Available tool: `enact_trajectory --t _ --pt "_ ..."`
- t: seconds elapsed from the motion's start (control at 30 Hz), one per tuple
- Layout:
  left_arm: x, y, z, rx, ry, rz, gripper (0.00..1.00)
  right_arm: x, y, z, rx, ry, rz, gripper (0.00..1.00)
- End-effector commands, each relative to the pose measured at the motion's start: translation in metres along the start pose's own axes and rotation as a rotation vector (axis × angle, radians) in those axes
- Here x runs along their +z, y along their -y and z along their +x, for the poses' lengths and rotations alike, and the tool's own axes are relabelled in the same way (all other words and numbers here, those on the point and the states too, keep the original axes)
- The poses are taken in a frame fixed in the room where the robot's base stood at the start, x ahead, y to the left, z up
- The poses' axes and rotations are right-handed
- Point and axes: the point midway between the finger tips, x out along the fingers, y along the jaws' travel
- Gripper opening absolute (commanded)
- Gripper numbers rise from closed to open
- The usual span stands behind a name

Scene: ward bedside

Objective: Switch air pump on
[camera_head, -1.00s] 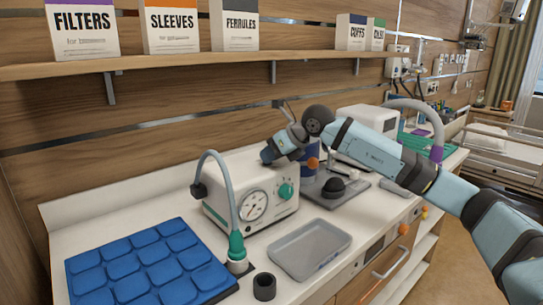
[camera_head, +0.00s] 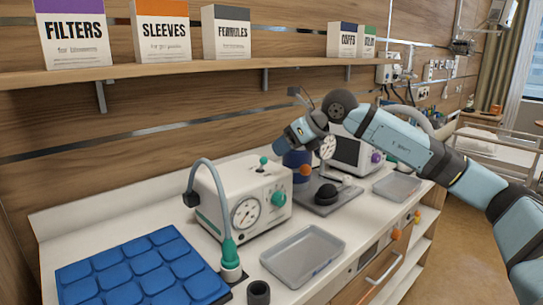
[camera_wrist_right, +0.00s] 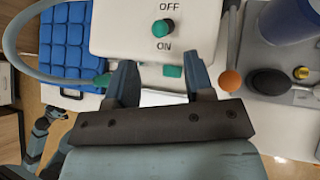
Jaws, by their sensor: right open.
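The air pump (camera_head: 243,205) is a white box with a round gauge and a green knob on its front. A green-tipped toggle switch (camera_head: 263,162) stands on its top. In the right wrist view the switch (camera_wrist_right: 162,27) sits between the words OFF and ON; I cannot tell for sure which way it leans. My right gripper (camera_head: 284,142) is open and empty, above and behind the pump's right side in the head view. In the wrist view its fingers (camera_wrist_right: 164,78) point toward the pump, apart from the switch. Part of my left arm shows small at the lower left there; its jaws are unclear.
A grey hose (camera_head: 216,178) arches beside the pump to a green connector. A blue padded mat (camera_head: 145,265), a grey tray (camera_head: 303,256) and a black ring (camera_head: 258,292) lie in front. A blue cylinder and black knob stand on a grey base (camera_head: 325,203) to the right.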

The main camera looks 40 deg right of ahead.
Motion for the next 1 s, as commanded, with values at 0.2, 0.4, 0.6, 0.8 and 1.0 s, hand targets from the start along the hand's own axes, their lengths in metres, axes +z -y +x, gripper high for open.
enact_trajectory --t 0.2,0.4,0.6,0.8,1.0 --pt "0.001 0.0 0.0 -0.001 0.002 0.0 0.43 0.0 0.001 -0.038 -0.001 0.001 0.001 0.48" --pt "0.001 0.0 0.0 -0.001 0.002 0.0 0.43 0.0 0.0 -0.051 0.001 0.0 0.0 0.48" --pt "0.001 0.0 0.0 -0.001 0.002 0.0 0.43 0.0 0.0 -0.052 0.001 0.0 0.0 0.48" --pt "0.0 0.0 0.0 0.0 0.001 0.0 0.43 0.0 0.0 -0.052 0.001 0.0 0.0 0.48" --pt "-0.001 0.0 0.0 0.0 -0.001 0.0 0.43 0.0 0.0 -0.052 0.001 0.0 0.0 0.48"
